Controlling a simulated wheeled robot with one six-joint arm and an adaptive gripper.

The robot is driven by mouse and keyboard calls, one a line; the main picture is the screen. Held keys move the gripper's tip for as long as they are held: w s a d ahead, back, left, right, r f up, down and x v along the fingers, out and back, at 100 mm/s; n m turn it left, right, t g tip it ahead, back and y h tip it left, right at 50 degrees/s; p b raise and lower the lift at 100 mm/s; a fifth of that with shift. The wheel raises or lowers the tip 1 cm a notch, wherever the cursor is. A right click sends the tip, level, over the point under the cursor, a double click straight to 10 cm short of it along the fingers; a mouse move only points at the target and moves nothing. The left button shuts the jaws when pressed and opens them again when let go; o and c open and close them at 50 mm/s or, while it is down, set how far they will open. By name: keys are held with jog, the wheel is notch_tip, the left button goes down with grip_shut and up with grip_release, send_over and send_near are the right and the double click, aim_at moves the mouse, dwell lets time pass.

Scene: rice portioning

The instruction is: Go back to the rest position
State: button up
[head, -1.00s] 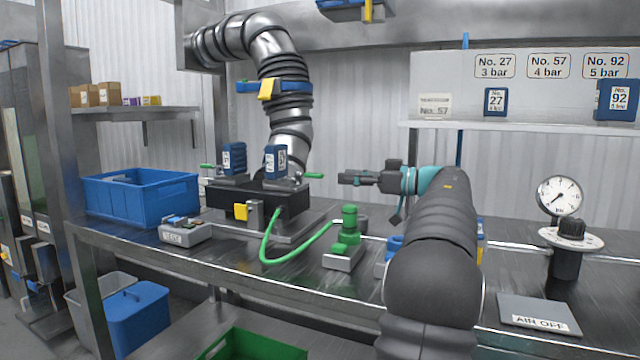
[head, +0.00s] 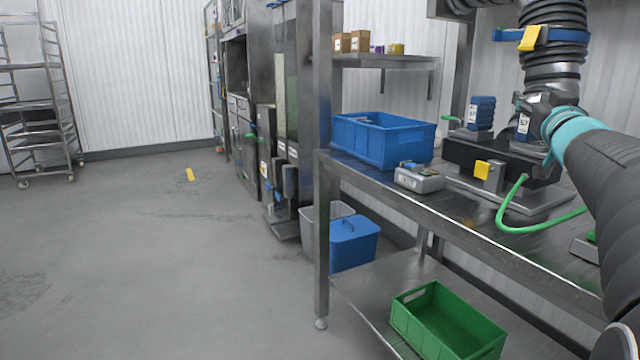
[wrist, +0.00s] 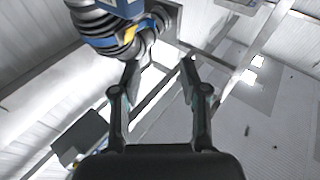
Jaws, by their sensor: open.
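My gripper (wrist: 160,72) is open in the wrist view, its two dark fingers apart with nothing between them. In the head view my arm (head: 610,165) comes in from the right edge, with a teal band near its wrist. There the gripper overlaps the black fixture on the bench, and its fingertips are hard to make out. The wrist view looks up past the fingers at a ribbed dark hose (wrist: 112,30) with a blue band and yellow tag, and at pale wall panels.
The steel bench (head: 455,222) carries a blue crate (head: 385,140), a grey device (head: 418,180), a black fixture (head: 490,160) with blue blocks (head: 480,112), and a green hose (head: 510,228). A green crate (head: 445,325) sits on the lower shelf.

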jog(key=s+a+f+n+g+y, duration=0.1)
jog(key=s+a+f+g, duration=0.3)
jog(key=s+a+f, duration=0.5)
jog(key=s+a+f+g+y, duration=0.2)
jog(key=s+a+f+g, duration=0.3)
jog(key=s+a+f, duration=0.4)
jog(key=s+a+f+n+g+y, duration=0.1)
jog(key=s+a+f+g, duration=0.4)
jog(key=s+a+f, duration=0.5)
notch_tip(320, 180, down, 9)
jog(key=shift+a+r+n+y, duration=0.1)
jog(key=shift+a+n+y, duration=0.2)
jog(key=shift+a+y, duration=0.6)
jog(key=shift+a, duration=0.15)
